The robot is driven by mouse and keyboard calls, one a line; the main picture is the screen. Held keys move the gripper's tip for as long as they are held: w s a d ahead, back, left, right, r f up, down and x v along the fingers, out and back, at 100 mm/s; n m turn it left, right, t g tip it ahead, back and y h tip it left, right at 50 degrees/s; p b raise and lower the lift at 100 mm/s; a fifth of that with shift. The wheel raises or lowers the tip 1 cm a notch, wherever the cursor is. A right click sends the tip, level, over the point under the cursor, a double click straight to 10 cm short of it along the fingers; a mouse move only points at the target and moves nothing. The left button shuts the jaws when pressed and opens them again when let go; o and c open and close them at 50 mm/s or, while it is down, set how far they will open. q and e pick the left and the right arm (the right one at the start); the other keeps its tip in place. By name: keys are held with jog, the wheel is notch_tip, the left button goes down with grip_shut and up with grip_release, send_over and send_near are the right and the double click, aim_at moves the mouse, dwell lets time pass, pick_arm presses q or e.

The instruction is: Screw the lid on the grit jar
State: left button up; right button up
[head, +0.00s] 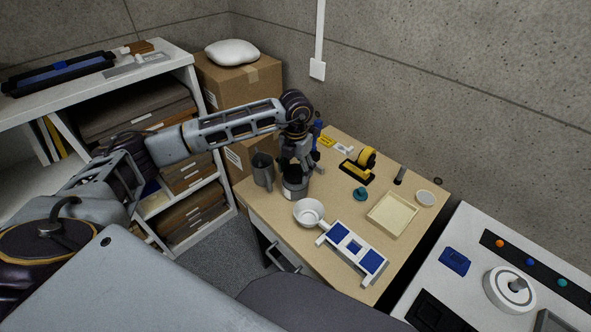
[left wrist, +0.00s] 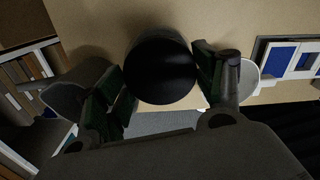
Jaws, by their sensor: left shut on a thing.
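My left gripper (head: 294,160) points down over the grit jar (head: 295,190) near the left edge of the tan table. The jar stands upright and looks dark with a paler band. In the left wrist view, a round black lid (left wrist: 160,72) lies between the two fingers of my left gripper (left wrist: 162,82), which are shut on its sides. The lid hides the jar below it in that view. The lid appears at the jar's top, but I cannot tell whether it is threaded on. My right gripper is not in view.
A dark grey jug (head: 263,172) stands close left of the jar. A cream tray (head: 392,215), teal knob (head: 361,193) and yellow-black tool (head: 360,165) are to the right.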

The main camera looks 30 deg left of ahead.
pick_arm(q)
jog(key=shift+m+b, duration=0.5)
jog(key=shift+m, duration=0.5)
jog(key=shift+m+b, duration=0.5)
jog(key=shift+m, duration=0.8)
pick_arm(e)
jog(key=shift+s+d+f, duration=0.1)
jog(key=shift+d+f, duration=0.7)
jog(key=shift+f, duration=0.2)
pick_arm(q)
jog(key=o, duration=1)
jog(key=shift+c, duration=0.2)
jog(key=shift+o, duration=0.3)
jog(key=shift+o, duration=0.8)
